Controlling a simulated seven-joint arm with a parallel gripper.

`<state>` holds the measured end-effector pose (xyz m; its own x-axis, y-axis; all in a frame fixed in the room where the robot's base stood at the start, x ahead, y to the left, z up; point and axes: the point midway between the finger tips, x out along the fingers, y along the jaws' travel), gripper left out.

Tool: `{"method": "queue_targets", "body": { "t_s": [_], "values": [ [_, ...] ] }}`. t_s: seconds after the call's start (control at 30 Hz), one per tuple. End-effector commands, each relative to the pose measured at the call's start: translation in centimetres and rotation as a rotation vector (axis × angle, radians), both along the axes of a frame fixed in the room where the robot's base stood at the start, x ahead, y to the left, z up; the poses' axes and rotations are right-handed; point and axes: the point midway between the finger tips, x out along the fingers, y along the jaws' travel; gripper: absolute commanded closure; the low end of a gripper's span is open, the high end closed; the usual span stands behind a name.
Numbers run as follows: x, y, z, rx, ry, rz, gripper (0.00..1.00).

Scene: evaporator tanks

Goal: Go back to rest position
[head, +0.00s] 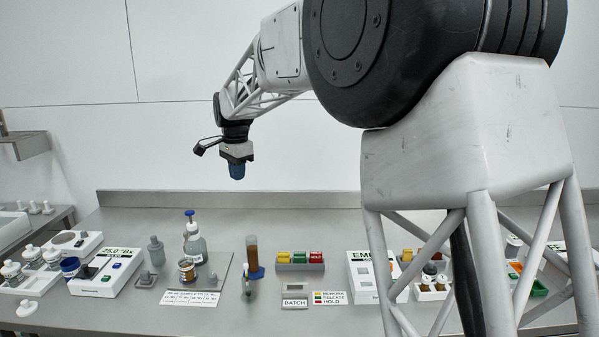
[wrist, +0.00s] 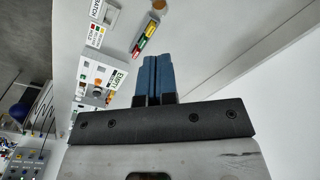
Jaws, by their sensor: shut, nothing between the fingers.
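My gripper (head: 237,171) hangs at the end of my raised arm, well above the back of the steel bench, with its blue fingers pointing down. In the wrist view the blue fingers (wrist: 153,80) are together with nothing between them. The gripper touches nothing on the bench.
The steel bench (head: 325,222) holds a 25.0 °Bx instrument (head: 108,272), a pump bottle (head: 194,245), a brown-filled cylinder (head: 252,255), a rack of yellow, green and red blocks (head: 300,261) and an EMPTY-type labelled box (head: 372,275). The air around my gripper is clear; a white wall stands behind.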

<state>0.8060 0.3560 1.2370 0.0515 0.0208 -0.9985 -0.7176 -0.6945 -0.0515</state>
Motion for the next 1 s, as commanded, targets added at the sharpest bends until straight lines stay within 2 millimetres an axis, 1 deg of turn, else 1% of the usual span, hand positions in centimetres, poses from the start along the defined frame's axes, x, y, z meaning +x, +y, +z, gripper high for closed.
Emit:
{"method": "queue_targets", "body": {
  "t_s": [0.03, 0.1, 0.27, 0.5, 0.73, 1.0],
  "values": [
    [-0.9, -1.4, 0.5, 0.001, -0.005, 0.014, 1.0],
    [-2.0, -3.1, 0.9, 0.001, -0.011, 0.037, 1.0],
    [-4.6, -6.8, 1.8, -0.001, -0.025, 0.091, 1.0],
    [-9.0, -12.0, 2.5, -0.006, -0.045, 0.171, 1.0],
    [-13.6, -16.7, 2.7, -0.013, -0.065, 0.247, 1.0],
    [-19.4, -21.6, 2.2, -0.026, -0.088, 0.337, 1.0]
  ]
}}
